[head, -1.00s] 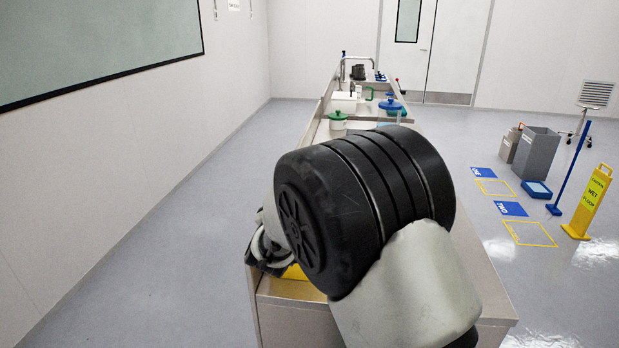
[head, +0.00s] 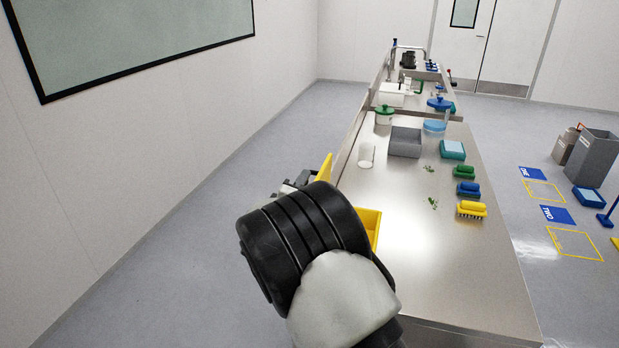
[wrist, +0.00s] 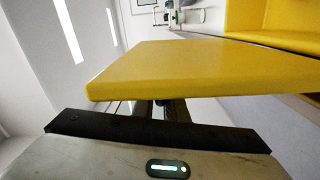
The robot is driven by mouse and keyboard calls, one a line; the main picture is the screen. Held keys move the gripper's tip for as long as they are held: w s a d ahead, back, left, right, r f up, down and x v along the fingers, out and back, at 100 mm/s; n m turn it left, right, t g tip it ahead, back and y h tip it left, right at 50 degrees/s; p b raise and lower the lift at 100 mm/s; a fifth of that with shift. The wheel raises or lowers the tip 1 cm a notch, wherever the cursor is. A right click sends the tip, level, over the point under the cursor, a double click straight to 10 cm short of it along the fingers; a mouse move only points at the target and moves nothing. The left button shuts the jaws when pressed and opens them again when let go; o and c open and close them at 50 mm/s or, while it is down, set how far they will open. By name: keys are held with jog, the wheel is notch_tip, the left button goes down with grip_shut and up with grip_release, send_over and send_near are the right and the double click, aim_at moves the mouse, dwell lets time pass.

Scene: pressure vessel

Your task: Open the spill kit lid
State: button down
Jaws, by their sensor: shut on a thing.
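The yellow spill kit box (head: 372,224) sits on the near left part of the steel bench, mostly hidden by my black and grey arm. Its yellow lid (head: 323,172) stands up, tilted, along the left side of the box in the head view. In the wrist view the lid (wrist: 195,68) is a broad yellow slab across the middle, and the box (wrist: 275,18) shows at upper right, its inside wall visible. My gripper (wrist: 168,108) is shut on the lid at its near edge; the fingertips are largely hidden under the slab.
On the bench (head: 430,255) stand a grey bin (head: 405,142), a teal box (head: 452,149), several brushes (head: 470,209) and a white cylinder (head: 367,155). Open floor lies between the bench and the left wall.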

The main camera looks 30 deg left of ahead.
jog(key=shift+s+a+f, duration=0.15)
jog(key=shift+a+f, duration=0.1)
dwell(0.3)
jog(key=c, duration=1.8)
grip_release()
jog(key=b+v, duration=0.1)
jog(key=v, duration=1.6)
jog(key=shift+s, duration=0.2)
